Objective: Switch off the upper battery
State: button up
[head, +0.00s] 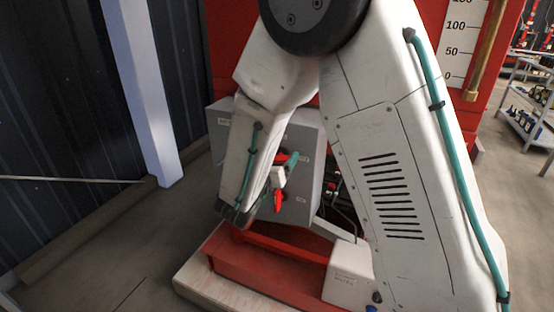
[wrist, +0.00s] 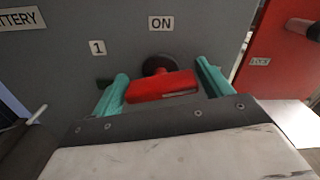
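The grey battery switch box (head: 304,137) stands against the red unit, partly hidden by my arm in the head view. In the wrist view, its face (wrist: 75,58) carries labels "BATTERY", "1" and "ON". A red switch handle (wrist: 163,86) sits on a dark round shaft below "ON". My gripper (wrist: 162,75) is at this handle, with one teal finger on each side. The fingers are close to its ends, but I cannot tell whether they touch. In the head view, my gripper (head: 291,160) is at the upper handle, and a lower red handle (head: 278,201) shows beneath it.
A red panel (wrist: 275,50) with a dark knob and a label stands right of the box in the wrist view. A red base frame (head: 265,266) lies below the box. A pale post (head: 143,90) and dark wall are left, with open floor before them.

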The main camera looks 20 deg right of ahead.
jog(key=c, duration=0.5)
jog(key=shift+m, duration=1.5)
jog(key=shift+c, duration=0.2)
jog(key=o, duration=1)
jog(key=v, duration=0.7)
jog(key=shift+s+a, duration=0.3)
jog(key=shift+s, duration=0.05)
